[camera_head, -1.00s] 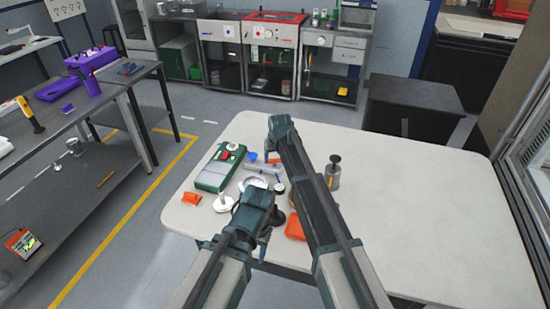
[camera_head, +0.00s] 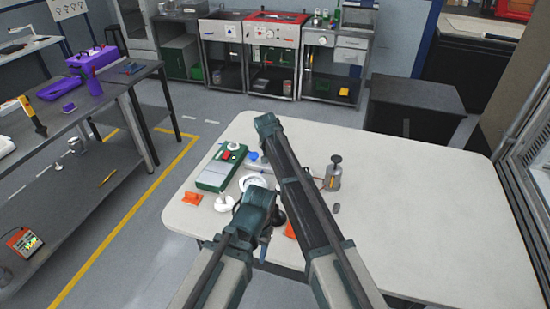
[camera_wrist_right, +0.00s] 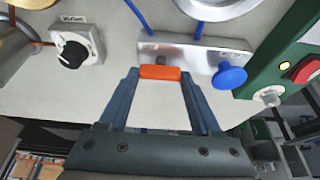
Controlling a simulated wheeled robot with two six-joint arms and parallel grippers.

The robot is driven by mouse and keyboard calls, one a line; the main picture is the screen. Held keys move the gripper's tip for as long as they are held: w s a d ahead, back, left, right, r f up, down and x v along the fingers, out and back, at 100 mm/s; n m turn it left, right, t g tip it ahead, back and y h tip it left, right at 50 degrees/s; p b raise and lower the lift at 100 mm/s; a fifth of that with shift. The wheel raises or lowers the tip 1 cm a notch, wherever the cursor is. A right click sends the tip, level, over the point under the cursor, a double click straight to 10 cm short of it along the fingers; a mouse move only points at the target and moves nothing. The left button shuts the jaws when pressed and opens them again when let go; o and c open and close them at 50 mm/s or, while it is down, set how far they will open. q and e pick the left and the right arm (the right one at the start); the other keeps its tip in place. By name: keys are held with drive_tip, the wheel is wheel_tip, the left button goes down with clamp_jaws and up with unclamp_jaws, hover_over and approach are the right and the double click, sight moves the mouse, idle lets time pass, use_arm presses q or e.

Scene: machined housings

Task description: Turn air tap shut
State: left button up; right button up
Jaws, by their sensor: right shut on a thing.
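In the right wrist view, the orange handle (camera_wrist_right: 165,72) lies crosswise between the fingertips of my right gripper (camera_wrist_right: 165,80), which is shut on it. The handle is at the front edge of a silver metal block (camera_wrist_right: 195,55). A round blue knob (camera_wrist_right: 229,76) is on the right part of this block. In the head view, my right gripper (camera_head: 266,125) reaches over the far left part of the table, and the handle is hidden there. My left gripper (camera_head: 258,205) hangs over the near left part of the table; its fingers are too unclear to read.
A green case (camera_head: 220,168) with a red button is at the table's left. A black rotary knob (camera_wrist_right: 73,54) on a pale plate is left of my right fingers. A grey canister (camera_head: 333,176) stands right of my arm. The table's right half (camera_head: 430,210) is clear.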

idle(0.3)
drive_tip(key=o, duration=1.4)
drive_tip(key=shift+r, duration=0.1)
drive_tip(key=p+v, duration=1.2)
drive_tip(key=v, duration=0.1)
drive_tip(key=shift+s+a+r+p, duration=0.1)
drive_tip(key=shift+r+p, duration=0.2)
drive_tip(key=shift+p, duration=0.1)
